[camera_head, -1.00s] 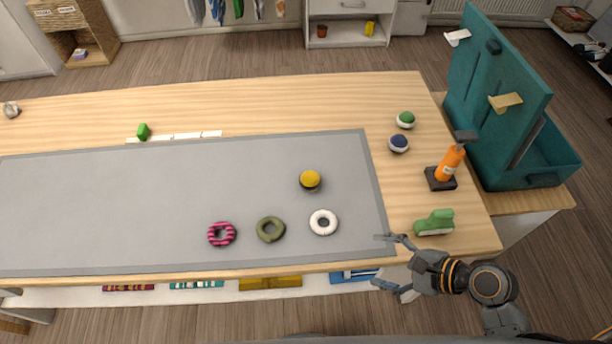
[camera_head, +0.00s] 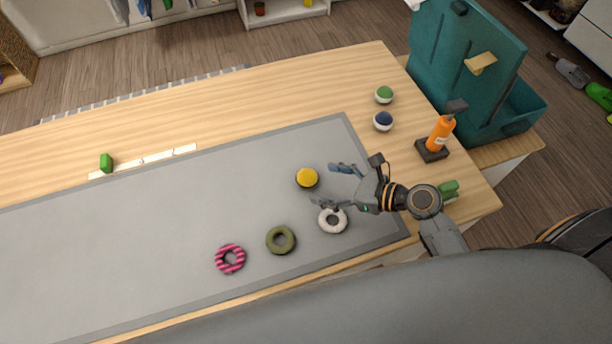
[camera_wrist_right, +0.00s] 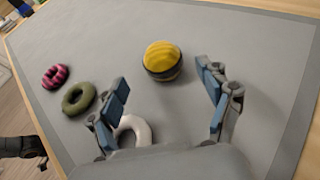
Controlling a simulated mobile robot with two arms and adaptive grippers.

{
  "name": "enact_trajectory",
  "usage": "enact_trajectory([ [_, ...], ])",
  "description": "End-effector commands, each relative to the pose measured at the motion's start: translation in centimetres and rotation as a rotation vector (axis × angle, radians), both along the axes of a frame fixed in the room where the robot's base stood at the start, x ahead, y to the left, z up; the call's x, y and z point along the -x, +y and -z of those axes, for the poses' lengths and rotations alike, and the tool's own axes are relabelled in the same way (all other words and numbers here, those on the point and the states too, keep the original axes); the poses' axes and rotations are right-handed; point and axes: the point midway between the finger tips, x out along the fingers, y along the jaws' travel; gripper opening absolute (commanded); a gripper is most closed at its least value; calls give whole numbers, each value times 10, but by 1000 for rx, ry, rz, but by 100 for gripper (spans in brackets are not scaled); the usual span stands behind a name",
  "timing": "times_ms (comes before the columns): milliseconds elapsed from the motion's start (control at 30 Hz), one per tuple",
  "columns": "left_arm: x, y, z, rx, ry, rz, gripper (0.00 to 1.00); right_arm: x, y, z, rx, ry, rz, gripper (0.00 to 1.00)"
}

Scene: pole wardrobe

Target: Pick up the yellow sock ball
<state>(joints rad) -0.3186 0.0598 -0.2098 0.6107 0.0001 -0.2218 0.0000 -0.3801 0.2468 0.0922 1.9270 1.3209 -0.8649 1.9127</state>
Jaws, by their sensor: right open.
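The yellow sock ball (camera_head: 307,178), with a dark striped lower part, sits on the grey mat (camera_head: 180,200). In the right wrist view the sock ball (camera_wrist_right: 163,61) is ahead of the fingertips, nearer the right finger. My right gripper (camera_head: 335,186) is open and empty, just right of the ball in the head view. It also shows in the right wrist view (camera_wrist_right: 160,80), with its two fingers spread apart and no contact with the ball that I can see.
A white ring (camera_head: 333,221) lies under or beside the right gripper's lower finger. An olive ring (camera_head: 281,240) and a pink striped ring (camera_head: 230,258) lie to the left. A green ball (camera_head: 384,95), a blue ball (camera_head: 383,121) and an orange bottle (camera_head: 440,134) stand at the right.

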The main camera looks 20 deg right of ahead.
Motion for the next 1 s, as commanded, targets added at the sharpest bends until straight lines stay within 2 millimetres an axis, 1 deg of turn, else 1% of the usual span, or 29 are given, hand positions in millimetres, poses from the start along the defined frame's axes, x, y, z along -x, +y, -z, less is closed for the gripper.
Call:
enact_trajectory([
  [67,-2,6,0,-7,-3,1,40,-4,4,2,-1,-1,0,78],
  [167,-10,17,-1,-21,-13,1,40,-8,8,4,-1,0,-1,78],
  [300,-26,25,-4,-29,-36,-3,40,-23,20,9,-2,-1,-1,78],
  [400,-31,24,-5,-27,-45,-4,40,-34,29,15,0,-1,0,78],
  [500,-31,23,-5,-26,-45,-4,40,-40,36,20,1,-1,0,78],
  [767,-24,16,-4,-18,-35,-6,40,-42,38,22,3,0,-1,78],
  [800,-22,14,-4,-16,-32,-6,40,-42,38,22,3,0,-1,76],
  [867,-20,13,-4,-14,-30,-6,40,-42,38,22,3,0,-1,64],
  [900,-20,12,-4,-14,-28,-5,40,-42,38,22,3,0,-1,56],
  [967,-19,12,-4,-13,-27,-3,40,-42,38,22,3,0,-1,44],
  [1000,-19,12,-4,-13,-26,-3,40,-42,38,22,3,0,-1,35],
])
